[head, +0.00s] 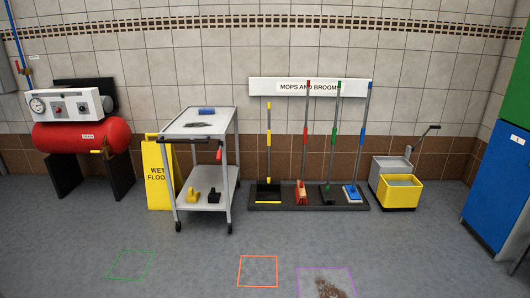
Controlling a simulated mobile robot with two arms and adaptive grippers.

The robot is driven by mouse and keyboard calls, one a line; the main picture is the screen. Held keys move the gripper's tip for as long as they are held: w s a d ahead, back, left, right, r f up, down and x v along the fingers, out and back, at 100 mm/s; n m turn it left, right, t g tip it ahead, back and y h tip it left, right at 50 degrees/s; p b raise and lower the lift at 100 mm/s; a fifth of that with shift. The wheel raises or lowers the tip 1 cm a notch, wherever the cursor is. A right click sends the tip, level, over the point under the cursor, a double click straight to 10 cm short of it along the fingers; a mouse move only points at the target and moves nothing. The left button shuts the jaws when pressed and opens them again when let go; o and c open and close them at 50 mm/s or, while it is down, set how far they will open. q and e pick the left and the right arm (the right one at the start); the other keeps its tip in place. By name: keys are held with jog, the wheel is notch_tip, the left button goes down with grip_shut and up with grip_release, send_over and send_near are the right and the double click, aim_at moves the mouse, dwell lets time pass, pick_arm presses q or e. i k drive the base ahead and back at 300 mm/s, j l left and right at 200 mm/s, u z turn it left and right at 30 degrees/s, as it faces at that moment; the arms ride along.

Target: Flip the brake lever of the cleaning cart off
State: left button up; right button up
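The grey two-shelf cleaning cart (232,186) stands upright left of the middle in the head view, a little out from the tiled wall. A small red-tipped lever (219,152) hangs at the right front side of the cart, just below the top shelf; it looks like the brake lever, pointing down at a slant. A dark handle bar runs along the cart's left front end. Neither of my grippers shows in this view, and nothing touches the cart's lever.
A yellow wet-floor sign (157,178) stands close behind the cart's left side. A red tank machine (83,136) is at the left, a mop rack (327,198) and yellow bucket (399,190) at the right. The floor in front is clear, with coloured outlines and a brown stain (329,289).

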aim_at(220, 144)
jog(key=i+u, duration=0.2)
jog(key=i, duration=0.2)
jog(key=i+l+u, duration=0.15)
jog(key=i, duration=0.2)
jog(key=i+l+u, duration=0.2)
jog(key=i, duration=0.2)
jog(key=i+l+u, duration=0.15)
jog(key=i, duration=0.4)
jog(key=i+l+u, duration=0.15)
jog(key=i, duration=0.4)
jog(key=i+l+u, duration=0.15)
jog(key=i, duration=0.4)
jog(key=i+l+u, duration=0.15)
jog(key=i+l, duration=0.25)
jog(key=i, duration=0.15)
